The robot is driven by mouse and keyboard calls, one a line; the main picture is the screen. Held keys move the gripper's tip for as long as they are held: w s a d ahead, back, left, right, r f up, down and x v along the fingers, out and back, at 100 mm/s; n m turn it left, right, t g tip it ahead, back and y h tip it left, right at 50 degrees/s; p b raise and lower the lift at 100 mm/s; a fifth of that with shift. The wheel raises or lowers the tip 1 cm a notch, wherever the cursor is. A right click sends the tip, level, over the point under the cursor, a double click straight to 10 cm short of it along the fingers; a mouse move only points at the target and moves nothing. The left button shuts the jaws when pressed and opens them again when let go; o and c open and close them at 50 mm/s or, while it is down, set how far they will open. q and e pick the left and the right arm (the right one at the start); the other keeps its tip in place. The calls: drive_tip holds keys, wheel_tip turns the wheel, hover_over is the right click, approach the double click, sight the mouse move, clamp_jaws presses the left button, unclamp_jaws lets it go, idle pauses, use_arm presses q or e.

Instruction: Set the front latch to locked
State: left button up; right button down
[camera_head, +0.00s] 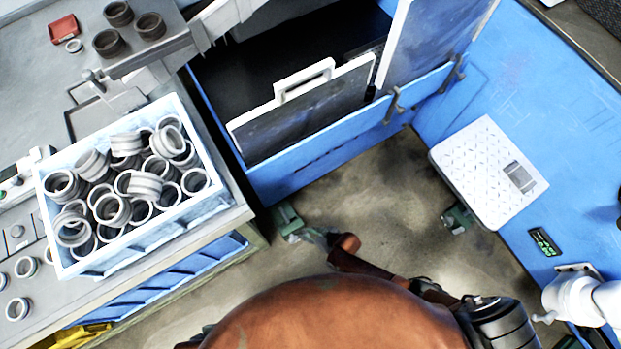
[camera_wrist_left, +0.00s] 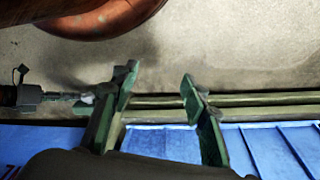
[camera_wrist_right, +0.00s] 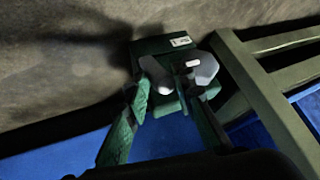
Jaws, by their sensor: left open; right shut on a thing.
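The front latch (camera_wrist_right: 158,47) is a green block with rounded grey parts in the right wrist view. My right gripper (camera_wrist_right: 164,88) has its green fingers on the latch's grey part; the exact grip is partly hidden. In the head view my right gripper (camera_head: 312,237) reaches low to a green block (camera_head: 287,216), which looks like the latch, beside the blue machine base. The latch's setting cannot be told. My left gripper (camera_wrist_left: 160,82) is open and empty near green rails and blue panels in the left wrist view. It does not show in the head view.
A pale blue crate (camera_head: 50,235) full of grey rings stands on the left table. The blue machine base (camera_head: 325,150) holds grey panels. A perforated white plate (camera_head: 480,165) stands at right, with another green fitting (camera_head: 456,219) below it. The floor (camera_head: 385,215) between is clear.

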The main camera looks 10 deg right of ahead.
drive_tip(key=shift+w+r+g, duration=0.15)
drive_tip(key=shift+w+g, duration=0.05)
drive_tip(key=shift+g, duration=0.2)
drive_tip(key=c, duration=1.6)
unclamp_jaws()
drive_tip(key=shift+a, duration=0.1)
drive_tip(key=v, duration=0.8)
drive_tip(key=shift+c, duration=0.3)
